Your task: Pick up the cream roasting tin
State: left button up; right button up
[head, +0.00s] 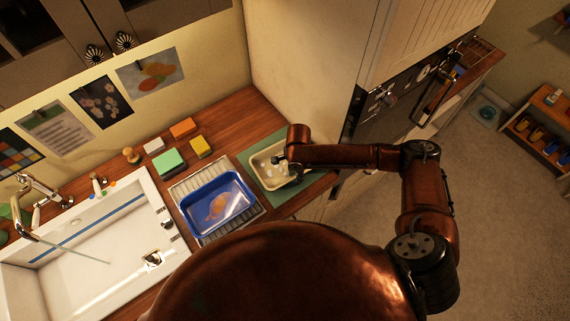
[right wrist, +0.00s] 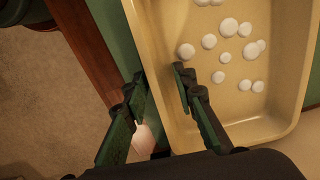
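The cream roasting tin (head: 265,180) stands on a green mat (head: 266,143) at the right end of the wooden counter. In the right wrist view the tin (right wrist: 285,105) holds several round white pieces. My right gripper (head: 279,160) is at the tin, its fingers partly hidden by its own body in the head view. In the right wrist view the right gripper (right wrist: 159,78) is open and straddles the tin's wall, one finger outside and one inside. A gap shows between the fingers; contact with the wall cannot be told. My left gripper is not in view.
Left of the tin, a blue tray (head: 190,205) sits on a ribbed drainer (head: 186,184). Sponges, including a green one (head: 170,160), lie behind it. A white sink (head: 110,255) is further left. A tall cream cabinet (head: 305,55) rises behind the tin.

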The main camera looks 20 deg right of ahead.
grip_shut()
jog(key=shift+r, duration=0.1)
dwell(0.5)
